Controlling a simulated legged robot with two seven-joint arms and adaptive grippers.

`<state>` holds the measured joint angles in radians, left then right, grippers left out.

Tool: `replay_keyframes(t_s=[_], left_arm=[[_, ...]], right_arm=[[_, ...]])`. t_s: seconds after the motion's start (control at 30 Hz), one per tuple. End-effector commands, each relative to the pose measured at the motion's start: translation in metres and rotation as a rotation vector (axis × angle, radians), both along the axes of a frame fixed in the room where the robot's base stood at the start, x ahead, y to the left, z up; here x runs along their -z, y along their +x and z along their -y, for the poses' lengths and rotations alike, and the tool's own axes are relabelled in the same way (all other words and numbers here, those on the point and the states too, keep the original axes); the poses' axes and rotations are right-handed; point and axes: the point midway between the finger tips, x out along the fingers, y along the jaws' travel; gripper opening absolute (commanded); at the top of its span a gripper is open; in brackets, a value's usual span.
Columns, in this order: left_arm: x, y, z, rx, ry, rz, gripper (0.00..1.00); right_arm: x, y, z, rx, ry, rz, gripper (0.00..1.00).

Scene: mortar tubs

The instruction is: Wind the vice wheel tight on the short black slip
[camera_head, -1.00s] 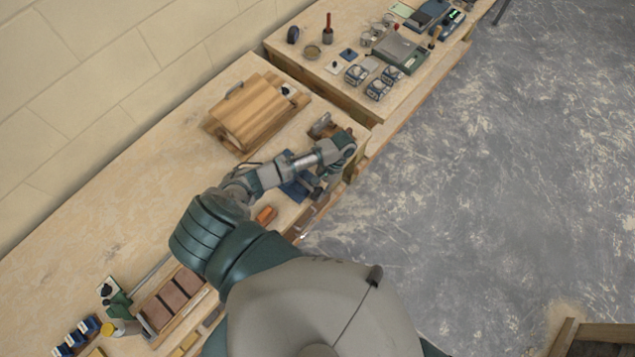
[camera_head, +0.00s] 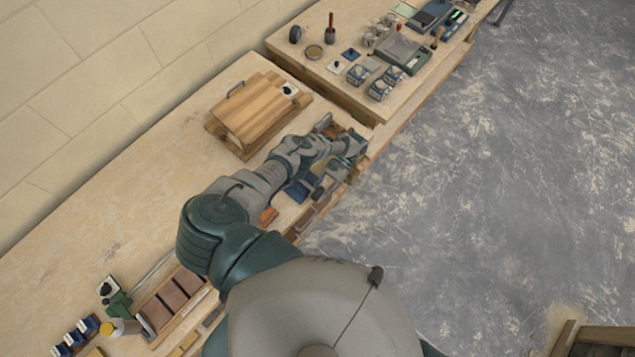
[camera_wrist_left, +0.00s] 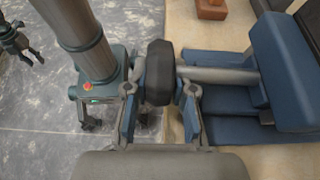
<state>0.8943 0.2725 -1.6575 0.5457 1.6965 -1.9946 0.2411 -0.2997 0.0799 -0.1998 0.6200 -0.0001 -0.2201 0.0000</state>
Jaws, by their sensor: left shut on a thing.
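The blue vice (camera_head: 298,189) stands on the bench near its front edge; its jaws and grey screw fill the right of the left wrist view (camera_wrist_left: 290,75). The black vice wheel (camera_wrist_left: 160,72) sits on the screw's outer end. My left gripper (camera_wrist_left: 160,92) is shut on the wheel's rim, one finger on each side. In the head view my left gripper (camera_head: 326,184) reaches down beside the vice, and the wheel cannot be made out there.
An orange-brown block (camera_head: 268,215) lies beside the vice. A tray of brown blocks (camera_head: 172,297) is at lower left. A second bench with instruments (camera_head: 400,50) stands beyond. Open floor lies right.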

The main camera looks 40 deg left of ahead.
Motion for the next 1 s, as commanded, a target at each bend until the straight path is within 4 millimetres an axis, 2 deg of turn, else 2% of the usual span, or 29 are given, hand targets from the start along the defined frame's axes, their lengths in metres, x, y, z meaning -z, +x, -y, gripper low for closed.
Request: replay_keyframes(t_s=[0.03,0.7,0.73,0.8,0.83,1.0], left_arm=[[0.0023,0.0002,0.0075,0.001,-0.012,-0.002,0.00],[0.0024,-0.0013,0.0099,0.001,-0.017,-0.035,0.00],[0.0024,-0.0013,0.0100,0.001,-0.017,-0.035,0.29],[0.0023,-0.0013,0.0098,0.001,-0.017,-0.035,0.47],[0.0021,-0.0012,0.0094,0.001,-0.016,-0.035,0.50],[0.0017,-0.0012,0.0057,0.000,-0.012,-0.036,0.50]], right_arm=[[0.0008,-0.0001,0.0001,0.000,0.000,0.000,0.40],[0.0012,-0.0004,0.0002,0.000,0.000,0.000,0.40],[0.0012,-0.0004,0.0002,0.000,0.000,0.000,0.40],[0.0012,-0.0004,0.0000,0.000,0.000,0.000,0.40],[0.0012,-0.0004,-0.0001,0.000,0.000,0.000,0.40],[0.0010,-0.0005,-0.0003,0.000,0.000,0.000,0.40]])
